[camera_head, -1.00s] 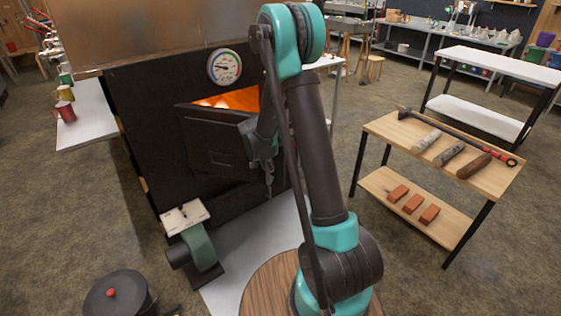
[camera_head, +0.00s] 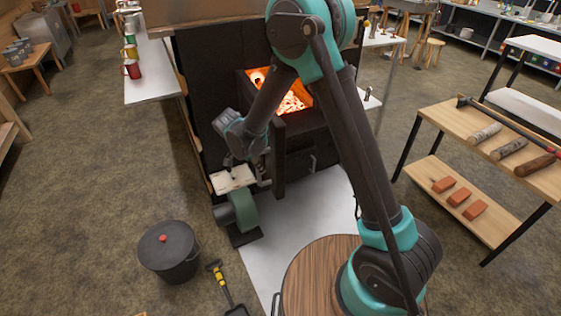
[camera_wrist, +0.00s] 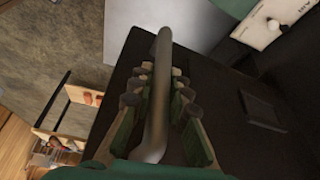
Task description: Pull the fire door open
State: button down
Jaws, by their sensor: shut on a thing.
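The black fire door (camera_head: 279,160) stands swung wide open and is seen nearly edge-on in the head view. Orange glowing coals (camera_head: 292,103) show in the opening behind it. In the wrist view, the door's dark face (camera_wrist: 228,130) fills much of the right side. My gripper (camera_wrist: 156,92) is shut on the grey metal door handle (camera_wrist: 157,120), with green-and-dark fingers on both sides of the bar. In the head view, my gripper (camera_head: 262,178) is on the left side of the door, small and partly hidden by its dark surroundings.
A green blower (camera_head: 243,210) with a pale box (camera_head: 232,180) stands close below the door. A black lidded pot (camera_head: 170,255) and a yellow-handled shovel (camera_head: 226,287) are on the floor at front left. A wooden rack (camera_head: 455,170) with logs and bricks stands right.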

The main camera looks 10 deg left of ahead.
jog(key=s+a, duration=0.2)
jog(key=a, duration=0.4)
jog(key=shift+a, duration=0.25)
jog(key=shift+s+f, duration=0.1)
jog(key=shift+s, duration=0.05)
jog(key=c, duration=1.4)
grip_release()
jog(key=shift+c, duration=0.2)
jog(key=v, duration=1.2)
